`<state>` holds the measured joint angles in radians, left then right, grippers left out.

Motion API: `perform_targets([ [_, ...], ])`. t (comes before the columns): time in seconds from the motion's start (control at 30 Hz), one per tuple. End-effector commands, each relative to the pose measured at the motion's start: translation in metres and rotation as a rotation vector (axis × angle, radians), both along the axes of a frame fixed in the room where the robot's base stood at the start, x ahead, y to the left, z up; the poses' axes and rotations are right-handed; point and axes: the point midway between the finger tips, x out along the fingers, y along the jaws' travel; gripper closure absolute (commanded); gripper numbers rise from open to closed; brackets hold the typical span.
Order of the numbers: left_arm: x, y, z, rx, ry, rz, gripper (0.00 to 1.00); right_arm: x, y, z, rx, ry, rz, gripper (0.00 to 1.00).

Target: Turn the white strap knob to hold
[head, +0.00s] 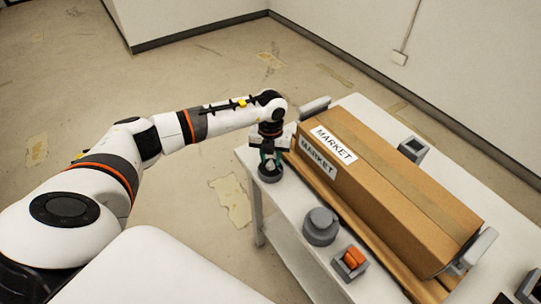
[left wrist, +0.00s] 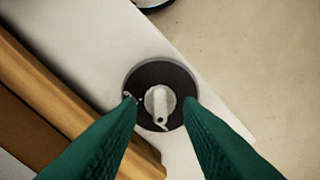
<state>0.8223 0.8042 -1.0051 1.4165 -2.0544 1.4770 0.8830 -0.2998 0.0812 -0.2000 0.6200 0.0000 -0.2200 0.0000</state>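The white strap knob (left wrist: 159,100) sits in the middle of a dark round dial (left wrist: 160,72) with a grey rim, near the end of the white table. Its narrow pointer end points toward the bottom of the left wrist view. In the head view the dial (head: 270,176) is at the table's left corner, partly hidden by my gripper. My left gripper (head: 269,157) points down over it. Its two green fingers are apart, one on each side of the knob, with visible gaps between them and the knob. My right gripper is not in view.
A long cardboard box (head: 390,185) marked MARKET lies on wooden boards just right of the dial, with grey brackets (head: 314,108) at its ends. A grey cylinder (head: 321,227) and a small grey holder with orange pieces (head: 350,263) stand nearer. Floor left of the table is clear.

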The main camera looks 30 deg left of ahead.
Motion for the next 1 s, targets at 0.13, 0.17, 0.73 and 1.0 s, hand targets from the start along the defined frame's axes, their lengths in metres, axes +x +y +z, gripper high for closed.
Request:
perform_targets([
  [0.13, -0.0004, -0.0001, -0.0056, 0.001, 0.0, -0.001, 0.67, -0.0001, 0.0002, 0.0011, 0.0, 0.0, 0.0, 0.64],
  [0.17, -0.0004, 0.0, -0.0059, 0.001, 0.0, -0.001, 0.67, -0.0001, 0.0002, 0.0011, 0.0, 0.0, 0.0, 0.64],
  [0.73, -0.0002, 0.0, -0.0055, 0.0, 0.0, -0.003, 1.0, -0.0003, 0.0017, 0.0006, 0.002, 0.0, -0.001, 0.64],
  [1.0, 0.0002, 0.0002, -0.0066, 0.0, -0.001, -0.068, 1.0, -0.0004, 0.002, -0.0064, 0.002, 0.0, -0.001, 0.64],
])
